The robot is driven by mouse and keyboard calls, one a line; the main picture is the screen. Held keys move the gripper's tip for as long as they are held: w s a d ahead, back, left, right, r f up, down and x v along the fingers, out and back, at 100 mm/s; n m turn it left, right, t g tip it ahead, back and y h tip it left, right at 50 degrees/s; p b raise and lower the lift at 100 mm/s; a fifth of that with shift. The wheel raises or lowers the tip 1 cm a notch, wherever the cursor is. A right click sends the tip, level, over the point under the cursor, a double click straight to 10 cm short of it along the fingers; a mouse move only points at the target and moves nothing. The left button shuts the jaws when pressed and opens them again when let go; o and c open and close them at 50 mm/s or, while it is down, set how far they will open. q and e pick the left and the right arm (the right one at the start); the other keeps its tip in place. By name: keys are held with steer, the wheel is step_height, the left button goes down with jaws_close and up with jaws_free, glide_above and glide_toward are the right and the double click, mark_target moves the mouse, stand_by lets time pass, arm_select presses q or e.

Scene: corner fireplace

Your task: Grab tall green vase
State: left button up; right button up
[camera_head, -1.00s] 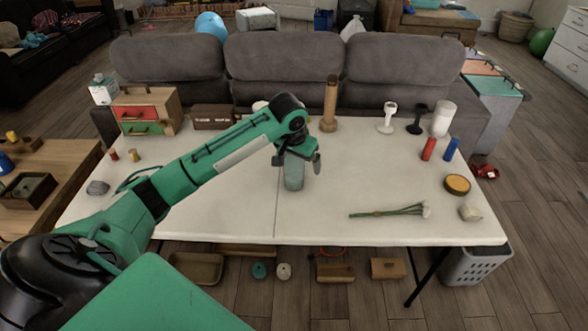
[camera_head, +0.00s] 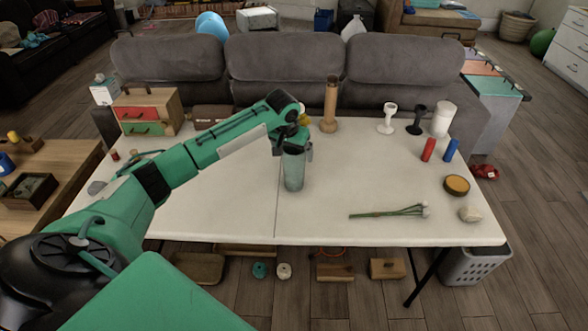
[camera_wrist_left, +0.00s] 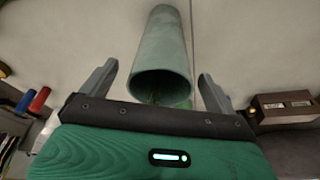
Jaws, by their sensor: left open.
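The tall green vase (camera_head: 293,174) is a grey-green cylinder standing upright near the middle of the white table, and it also shows in the left wrist view (camera_wrist_left: 163,45) with its open rim toward the camera. My left gripper (camera_head: 293,150) is at the vase's upper part in the head view. In the left wrist view my left gripper (camera_wrist_left: 158,72) is open, with one finger on each side of the vase and visible gaps between. The gripper hides part of the vase's top in the head view. My right gripper is not in view.
The white table (camera_head: 230,205) also holds a tall brown vase (camera_head: 330,108) behind, a white goblet (camera_head: 387,118), a black goblet (camera_head: 416,119), a white cylinder (camera_head: 443,119) and flower stems (camera_head: 390,212). A small drawer chest (camera_head: 146,112) stands at the back left. The front middle is clear.

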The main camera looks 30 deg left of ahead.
arm_select(q)
steer(key=x, duration=0.5)
steer(key=shift+a+r+p, duration=0.1)
steer(key=shift+a+p, duration=0.05)
steer(key=shift+p, duration=0.25)
steer(key=shift+c, duration=0.7)
steer(key=c, duration=1.1)
steer(key=shift+w, duration=0.1)
steer(key=shift+c, duration=0.9)
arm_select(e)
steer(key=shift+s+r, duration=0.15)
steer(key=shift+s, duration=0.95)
arm_select(q)
steer(key=shift+r, duration=0.15)
